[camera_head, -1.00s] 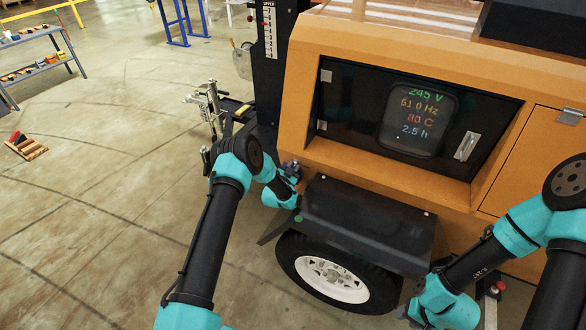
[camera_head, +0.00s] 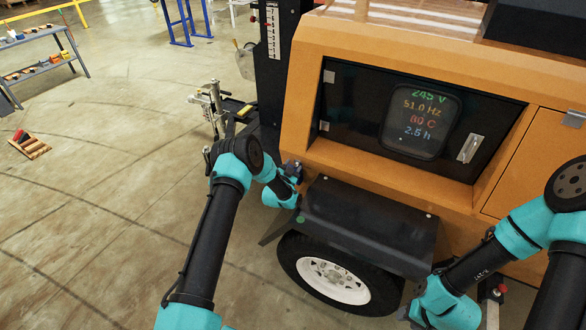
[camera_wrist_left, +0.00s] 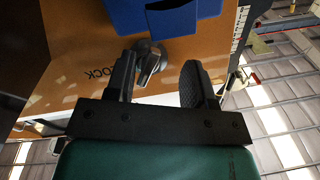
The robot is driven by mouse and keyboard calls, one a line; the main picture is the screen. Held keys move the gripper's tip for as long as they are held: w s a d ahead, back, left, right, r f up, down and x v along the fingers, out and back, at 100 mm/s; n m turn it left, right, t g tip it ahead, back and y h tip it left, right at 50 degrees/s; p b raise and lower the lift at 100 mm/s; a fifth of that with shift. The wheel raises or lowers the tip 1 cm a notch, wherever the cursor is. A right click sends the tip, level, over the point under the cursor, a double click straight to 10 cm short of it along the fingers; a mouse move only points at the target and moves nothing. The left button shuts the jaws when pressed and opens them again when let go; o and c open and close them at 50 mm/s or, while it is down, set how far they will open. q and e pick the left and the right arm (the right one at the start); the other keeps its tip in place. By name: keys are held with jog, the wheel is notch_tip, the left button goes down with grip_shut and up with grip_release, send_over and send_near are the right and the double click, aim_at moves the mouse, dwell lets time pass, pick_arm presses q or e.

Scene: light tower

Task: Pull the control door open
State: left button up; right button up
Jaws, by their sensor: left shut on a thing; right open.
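The control door (camera_head: 355,120) is a black panel recessed in the orange light tower housing, with a lit readout window (camera_head: 422,118). It looks closed. Its silver handle (camera_head: 470,148) is at its right edge, and hinges show on its left. My left gripper (camera_head: 291,170) is at the housing's lower left corner, away from that handle. My right gripper (camera_head: 406,312) is open, low beside the wheel, partly hidden.
A black fender (camera_head: 365,222) and a wheel (camera_head: 335,280) lie below the door, between my arms. A dark mast post (camera_head: 268,60) stands left of the housing. A blue part (camera_wrist_left: 160,18) is near the knob.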

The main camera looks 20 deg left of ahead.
pick_arm(q)
jog(key=shift+a+r, duration=0.15)
jog(key=shift+s, duration=0.4)
jog(key=s, duration=1.6)
jog(key=shift+s+a+f, duration=0.3)
jog(key=shift+a, duration=0.15)
jog(key=shift+f, duration=0.1)
